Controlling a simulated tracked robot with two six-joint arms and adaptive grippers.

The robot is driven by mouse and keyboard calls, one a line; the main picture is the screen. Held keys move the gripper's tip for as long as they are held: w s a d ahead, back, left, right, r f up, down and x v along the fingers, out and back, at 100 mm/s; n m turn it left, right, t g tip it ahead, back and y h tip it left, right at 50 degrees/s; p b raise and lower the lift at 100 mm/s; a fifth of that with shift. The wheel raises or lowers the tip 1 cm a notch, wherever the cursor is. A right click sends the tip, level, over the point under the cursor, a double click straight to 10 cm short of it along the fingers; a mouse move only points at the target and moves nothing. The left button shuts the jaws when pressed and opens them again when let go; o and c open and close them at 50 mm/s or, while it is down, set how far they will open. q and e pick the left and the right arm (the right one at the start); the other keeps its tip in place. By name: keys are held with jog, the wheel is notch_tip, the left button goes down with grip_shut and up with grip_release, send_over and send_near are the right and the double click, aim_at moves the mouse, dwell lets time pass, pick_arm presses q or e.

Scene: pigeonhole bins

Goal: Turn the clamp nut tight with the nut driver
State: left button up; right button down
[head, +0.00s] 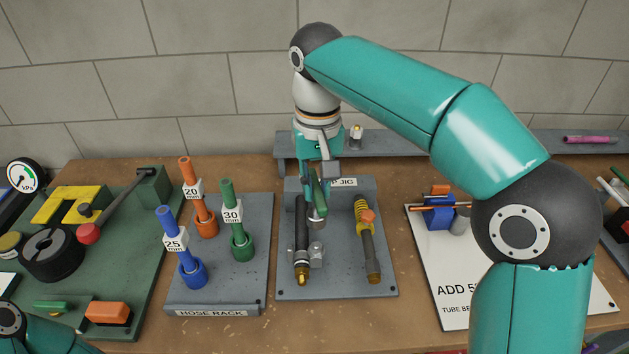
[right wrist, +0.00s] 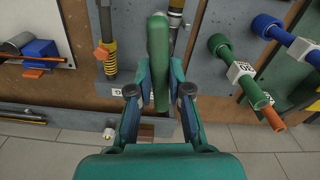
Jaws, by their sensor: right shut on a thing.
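My right gripper (head: 317,178) is shut on the nut driver (head: 318,194), whose green handle also shows in the right wrist view (right wrist: 158,62) between the two fingers (right wrist: 160,90). The driver hangs over the grey jig (head: 345,283), near the upper part of the black hose (head: 301,230). A metal clamp piece (head: 316,252) sits beside the hose, below the driver in the picture. I cannot tell whether the driver touches the clamp nut. The hose also shows in the right wrist view (right wrist: 174,40), partly behind the handle. My left gripper is out of view.
A fitting with a yellow spring (head: 363,212) lies on the jig's right side. The hose rack (head: 218,290) with blue, orange and green hoses stands left. A green board (head: 130,250) with a lever is farther left. A white board (head: 455,290) lies right, and a grey shelf (head: 400,143) runs behind.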

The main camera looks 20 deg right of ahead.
jog(key=shift+p, duration=0.3)
jog(key=shift+s+f+b, duration=0.1)
jog(key=shift+f+b, duration=0.55)
jog(key=shift+f, duration=0.05)
notch_tip(320, 180, down, 4)
jog(key=b, duration=0.3)
jog(key=shift+f, duration=0.1)
jog(key=shift+p, duration=0.45)
jog(key=shift+f+b, duration=1.05)
jog(key=shift+f, duration=0.6)
dwell(0.5)
jog(key=c, duration=1)
grip_release()
